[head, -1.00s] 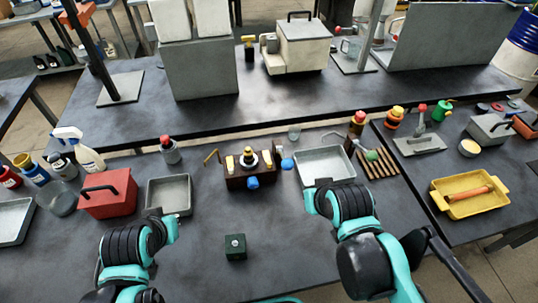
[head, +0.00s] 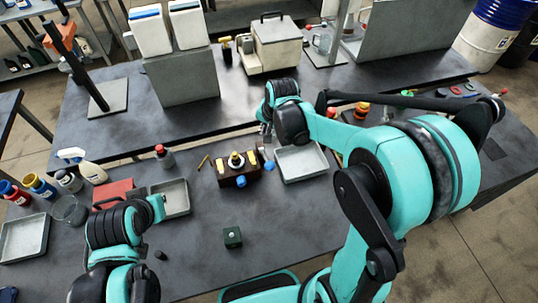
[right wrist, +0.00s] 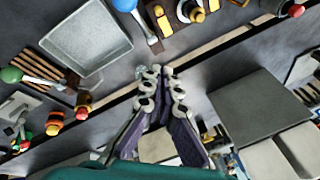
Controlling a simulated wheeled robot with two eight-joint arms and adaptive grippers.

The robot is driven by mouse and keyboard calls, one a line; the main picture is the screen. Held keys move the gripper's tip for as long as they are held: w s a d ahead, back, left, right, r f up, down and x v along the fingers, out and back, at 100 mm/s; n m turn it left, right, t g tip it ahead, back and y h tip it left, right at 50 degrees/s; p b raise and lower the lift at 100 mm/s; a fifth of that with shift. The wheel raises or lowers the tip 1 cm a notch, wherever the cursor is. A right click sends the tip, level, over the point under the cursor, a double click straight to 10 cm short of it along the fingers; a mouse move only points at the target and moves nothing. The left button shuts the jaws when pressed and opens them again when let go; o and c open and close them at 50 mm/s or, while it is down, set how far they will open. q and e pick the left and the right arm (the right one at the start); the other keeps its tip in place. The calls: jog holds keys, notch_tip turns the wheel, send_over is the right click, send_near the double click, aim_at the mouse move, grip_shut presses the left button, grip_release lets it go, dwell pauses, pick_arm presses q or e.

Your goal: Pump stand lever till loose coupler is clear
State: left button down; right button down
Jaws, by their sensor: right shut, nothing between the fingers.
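At the back right, a stand with a grey base (head: 325,58) and upright post has a small red knob (head: 309,27), which looks like its lever end. A brown block (head: 241,178) with yellow and blue fittings sits on the front table. A loose blue-ended piece (head: 268,166), possibly the coupler, lies just right of it; the right wrist view also shows this piece (right wrist: 151,38). My right gripper (head: 265,132) is shut and empty, above the gap behind the block; its fingertips also show in the right wrist view (right wrist: 157,72). My left gripper is unclear at the left arm's end.
A grey tray (head: 318,170) lies right of the block. A dark green block (head: 232,237) stands in front. Left are a small tray (head: 178,208) and a red box (head: 112,192). Grey cabinet (head: 182,88) and boxed machine (head: 282,45) stand on the rear table.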

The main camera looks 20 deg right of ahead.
jog(key=shift+f, duration=0.1)
dwell(0.3)
jog(key=b, duration=0.5)
send_over(267, 159)
jog(key=f, duration=0.4)
jog(key=s+f, duration=0.1)
jog(key=f, duration=0.1)
jog(key=shift+f, duration=0.2)
jog(key=shift+s+f+b, duration=0.4)
jog(key=shift+f+b, duration=0.05)
jog(key=shift+f, duration=0.25)
jog(key=shift+f, duration=0.1)
jog(key=shift+s+d+f+b, duration=0.1)
jog(key=shift+s+f+b, duration=0.1)
jog(key=shift+f+b, duration=0.15)
